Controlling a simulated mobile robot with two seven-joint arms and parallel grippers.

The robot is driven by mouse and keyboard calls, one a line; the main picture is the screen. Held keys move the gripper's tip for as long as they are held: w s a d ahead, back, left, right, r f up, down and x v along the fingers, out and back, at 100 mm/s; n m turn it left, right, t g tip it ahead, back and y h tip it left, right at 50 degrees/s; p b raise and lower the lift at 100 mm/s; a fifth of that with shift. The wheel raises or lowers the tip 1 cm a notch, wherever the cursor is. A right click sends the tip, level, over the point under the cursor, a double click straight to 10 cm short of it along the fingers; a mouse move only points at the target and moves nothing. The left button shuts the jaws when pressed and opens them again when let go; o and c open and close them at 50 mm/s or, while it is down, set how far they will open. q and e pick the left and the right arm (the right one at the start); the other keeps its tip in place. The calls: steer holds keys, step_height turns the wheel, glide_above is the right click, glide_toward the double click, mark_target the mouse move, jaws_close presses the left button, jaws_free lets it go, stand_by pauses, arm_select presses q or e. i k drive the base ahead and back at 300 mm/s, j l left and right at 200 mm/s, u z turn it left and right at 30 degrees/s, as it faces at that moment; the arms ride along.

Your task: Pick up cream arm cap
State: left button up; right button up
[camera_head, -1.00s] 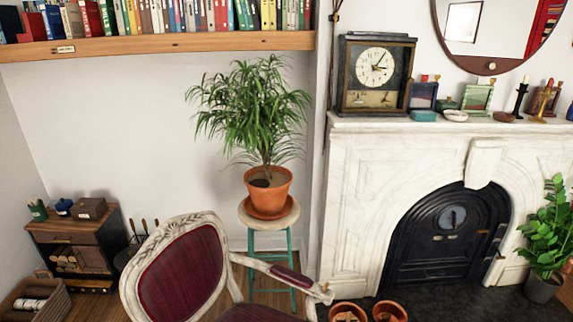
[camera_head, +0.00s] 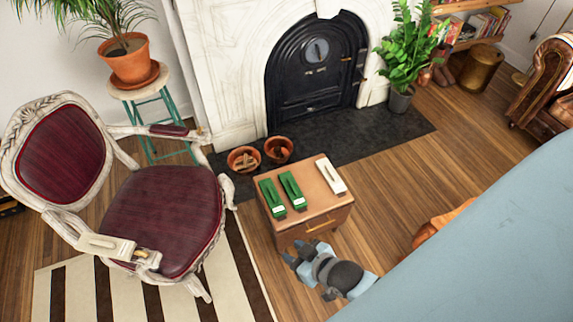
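A cream arm cap (camera_head: 331,175) lies on the top of a small wooden cabinet (camera_head: 316,228), at its right side. Two green caps (camera_head: 280,195) lie beside it to the left, apart from it. Another cream piece of similar shape (camera_head: 106,246) sits on the chair's near armrest. My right gripper (camera_head: 294,252) is in front of the cabinet, below and left of the cream cap in the picture. Its fingers look apart, with nothing seen between them. My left gripper is not in view.
A red-seated armchair (camera_head: 165,215) stands left of the cabinet on a striped rug (camera_head: 72,292). Two terracotta pots (camera_head: 278,149) stand behind the cabinet by the fireplace (camera_head: 312,75). A large pale-blue surface fills the lower right.

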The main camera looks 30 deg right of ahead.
mark_target(335, 183)
steer(key=k+l+z, duration=0.35)
steer(key=k+l, duration=0.45)
steer(key=l, duration=0.1)
